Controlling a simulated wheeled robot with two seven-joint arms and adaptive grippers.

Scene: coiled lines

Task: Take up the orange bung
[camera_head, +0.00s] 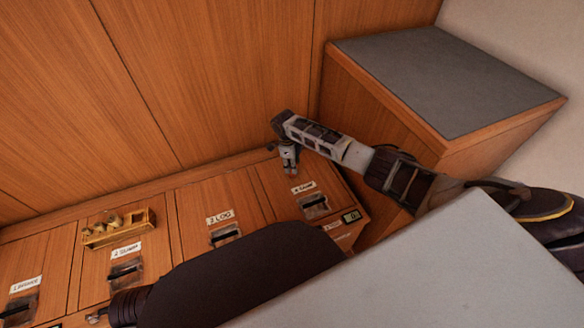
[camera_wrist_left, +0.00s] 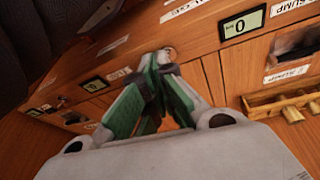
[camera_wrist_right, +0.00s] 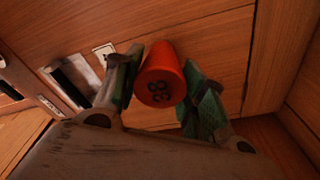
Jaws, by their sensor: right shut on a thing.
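The orange bung (camera_wrist_right: 160,75) is a tapered orange-red piece with a dark number on its end face. It sits between the green-padded fingers of my right gripper (camera_wrist_right: 157,82) in the right wrist view, and the gripper is shut on it. In the head view my right gripper (camera_head: 290,170) points down over the panel near the right-hand slot; I cannot make out the bung there. My left gripper (camera_wrist_left: 160,62) shows in the left wrist view with its fingertips together and nothing clear between them, near a wooden panel front.
Labelled dark slots (camera_head: 225,235) line the panel. A grey-topped wooden block (camera_head: 450,80) stands at the right. A small display (camera_wrist_left: 243,23) reads 0.

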